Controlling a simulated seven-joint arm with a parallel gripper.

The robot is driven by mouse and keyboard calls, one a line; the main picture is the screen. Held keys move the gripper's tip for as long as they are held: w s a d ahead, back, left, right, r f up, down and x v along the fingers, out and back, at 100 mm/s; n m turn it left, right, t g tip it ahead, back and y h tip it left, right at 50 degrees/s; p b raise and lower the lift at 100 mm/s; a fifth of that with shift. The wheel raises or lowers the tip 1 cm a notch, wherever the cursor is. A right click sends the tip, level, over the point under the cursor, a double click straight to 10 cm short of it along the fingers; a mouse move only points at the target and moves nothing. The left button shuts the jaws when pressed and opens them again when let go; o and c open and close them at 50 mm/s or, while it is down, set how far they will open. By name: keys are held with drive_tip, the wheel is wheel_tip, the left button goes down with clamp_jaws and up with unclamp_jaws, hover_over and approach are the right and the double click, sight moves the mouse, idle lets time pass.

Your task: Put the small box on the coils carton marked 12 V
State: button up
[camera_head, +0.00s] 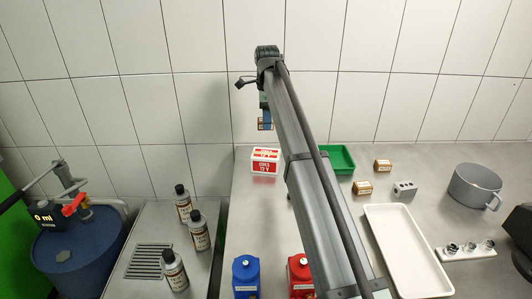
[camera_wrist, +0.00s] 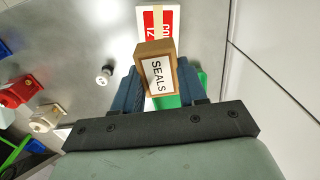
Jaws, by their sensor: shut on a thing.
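The small box, brown with a white SEALS label, shows in the wrist view (camera_wrist: 157,75) between the two dark blue fingers of my gripper (camera_wrist: 160,88). My gripper is shut on it. In the head view my gripper (camera_head: 266,117) points down, with the box (camera_head: 265,125) at its tips, in the air in front of the tiled wall. The red and white coils carton marked 12 V (camera_head: 265,168) stands on the steel table, lower in the picture than the box. In the wrist view the carton (camera_wrist: 153,22) shows beyond the box, which partly hides it.
A green tray (camera_head: 342,160) stands right of the carton, partly behind my arm. Two small brown boxes (camera_head: 362,188) (camera_head: 382,165) and a grey block (camera_head: 405,188) lie further right. A white tray (camera_head: 374,225), a pot (camera_head: 474,186), and blue (camera_head: 246,277) and red (camera_head: 300,275) containers also stand there.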

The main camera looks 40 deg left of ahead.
sight(267, 153)
drive_tip(key=shift+f, duration=4.95)
drive_tip(key=shift+f, duration=0.1)
drive_tip(key=o, duration=1.1)
drive_tip(key=shift+c, duration=0.2)
wheel_tip(267, 153, up, 12)
drive_tip(key=shift+r, duration=0.1)
